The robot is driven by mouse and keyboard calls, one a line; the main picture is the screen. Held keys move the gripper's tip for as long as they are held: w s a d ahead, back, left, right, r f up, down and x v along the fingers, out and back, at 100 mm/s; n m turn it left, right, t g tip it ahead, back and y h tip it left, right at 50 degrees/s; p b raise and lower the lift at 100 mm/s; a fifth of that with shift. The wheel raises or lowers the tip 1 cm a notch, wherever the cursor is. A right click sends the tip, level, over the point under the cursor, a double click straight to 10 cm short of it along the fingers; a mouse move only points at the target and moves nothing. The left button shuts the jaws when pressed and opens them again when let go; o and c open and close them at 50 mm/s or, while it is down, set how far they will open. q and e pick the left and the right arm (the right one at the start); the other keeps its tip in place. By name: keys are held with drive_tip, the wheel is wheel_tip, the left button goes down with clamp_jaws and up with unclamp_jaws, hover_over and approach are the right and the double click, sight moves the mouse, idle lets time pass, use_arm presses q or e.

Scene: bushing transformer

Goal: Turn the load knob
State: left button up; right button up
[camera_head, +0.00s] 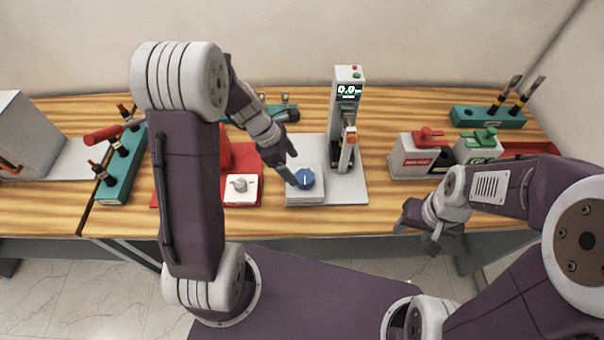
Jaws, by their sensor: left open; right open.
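A blue knob (305,178) with a pale pointer line sits on a small white box at the front of a light base plate (350,187). I take it to be the load knob. My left gripper (292,171) is open just above and left of the blue knob, its fingers pointing down at it. I cannot tell whether a finger touches it. A grey-white knob (239,184) sits on another white box on a red base, left of the blue one. My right gripper (420,236) is open and empty over the table's front edge at the right.
A white column with a display (347,92) stands behind the blue knob, with an orange-topped lever part (350,138) beside it. Red and green oil cans (418,155) (480,148) stand at the right. Teal tool racks (121,172) (487,117) stand left and back right. Bare wood lies between.

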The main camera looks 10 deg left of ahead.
sight(304, 176)
use_arm(q)
drive_tip(key=x, duration=0.2)
drive_tip(key=w+x, duration=0.1)
drive_tip(key=x, duration=0.4)
drive_tip(key=shift+w+f+b, duration=0.3)
drive_tip(key=shift+w+b, duration=0.1)
drive_tip(key=shift+s+d+f, duration=0.1)
drive_tip(key=shift+s, duration=0.35)
drive_tip(key=shift+w, duration=0.1)
use_arm(e)
drive_tip(key=shift+w+d+f, duration=0.1)
drive_tip(key=shift+w+f, duration=0.5)
use_arm(q)
drive_tip(key=shift+w+f, duration=0.1)
drive_tip(key=shift+w, duration=0.05)
drive_tip(key=c, duration=1.4)
use_arm(e)
drive_tip(key=shift+w, duration=0.15)
